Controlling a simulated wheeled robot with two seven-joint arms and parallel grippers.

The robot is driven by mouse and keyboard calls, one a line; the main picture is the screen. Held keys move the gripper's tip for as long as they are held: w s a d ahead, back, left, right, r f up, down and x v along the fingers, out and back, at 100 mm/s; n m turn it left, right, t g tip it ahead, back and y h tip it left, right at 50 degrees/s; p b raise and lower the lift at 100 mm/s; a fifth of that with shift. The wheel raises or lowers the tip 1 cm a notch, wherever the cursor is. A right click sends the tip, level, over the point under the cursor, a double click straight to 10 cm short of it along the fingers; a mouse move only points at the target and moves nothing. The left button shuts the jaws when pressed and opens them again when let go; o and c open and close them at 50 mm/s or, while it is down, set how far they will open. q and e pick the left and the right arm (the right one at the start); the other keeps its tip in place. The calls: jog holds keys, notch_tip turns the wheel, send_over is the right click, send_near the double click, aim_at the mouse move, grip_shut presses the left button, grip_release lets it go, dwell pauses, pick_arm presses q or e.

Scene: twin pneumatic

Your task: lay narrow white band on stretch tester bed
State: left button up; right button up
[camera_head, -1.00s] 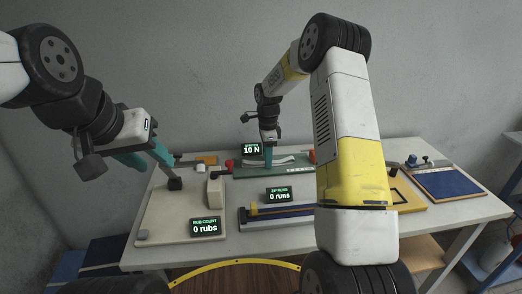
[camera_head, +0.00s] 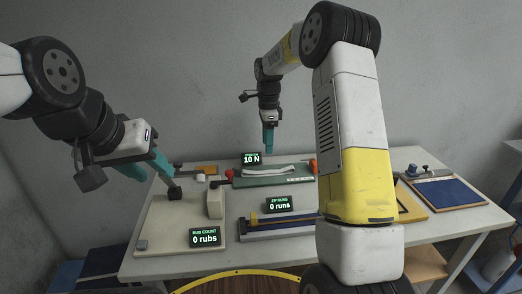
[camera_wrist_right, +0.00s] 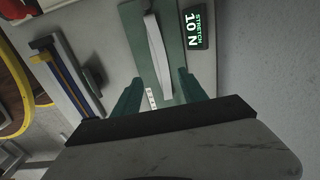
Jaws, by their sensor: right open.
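The narrow white band (camera_head: 268,171) lies along the green stretch tester bed (camera_head: 262,181), between red parts at its two ends. The band (camera_wrist_right: 157,55) also shows in the right wrist view, lying lengthwise on the green bed (camera_wrist_right: 140,40). My right gripper (camera_head: 268,149) is open and empty above the bed, clear of the band. Its two teal fingers (camera_wrist_right: 158,88) stand apart on either side of the band's line in the right wrist view. My left gripper (camera_head: 153,170) is over the rub tester at the left, near a dark block (camera_head: 175,193); whether it grips something is unclear.
A display reading 10 N (camera_head: 251,159) stands behind the bed. The zip rig (camera_head: 280,229) lies in front of it. The rub tester board (camera_head: 160,225) is at the left, a blue pad (camera_head: 446,192) at the right. My right arm hides part of the table.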

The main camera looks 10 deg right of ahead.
jog(key=s+d+r+n+t+y, duration=0.1)
jog(key=s+r+n+t, duration=0.2)
jog(key=s+r+n, duration=0.85)
jog(key=s+r+n+t, duration=0.1)
jog(key=s+n, duration=0.2)
jog(key=s, duration=0.8)
jog(key=s+r+n+t+y, duration=0.1)
jog(key=s+n, duration=0.3)
jog(key=s, duration=0.7)
jog(key=shift+s+a+r+t, duration=0.2)
jog(key=shift+r+t, duration=0.1)
jog(key=shift+t, duration=0.3)
jog(key=shift+d, duration=0.15)
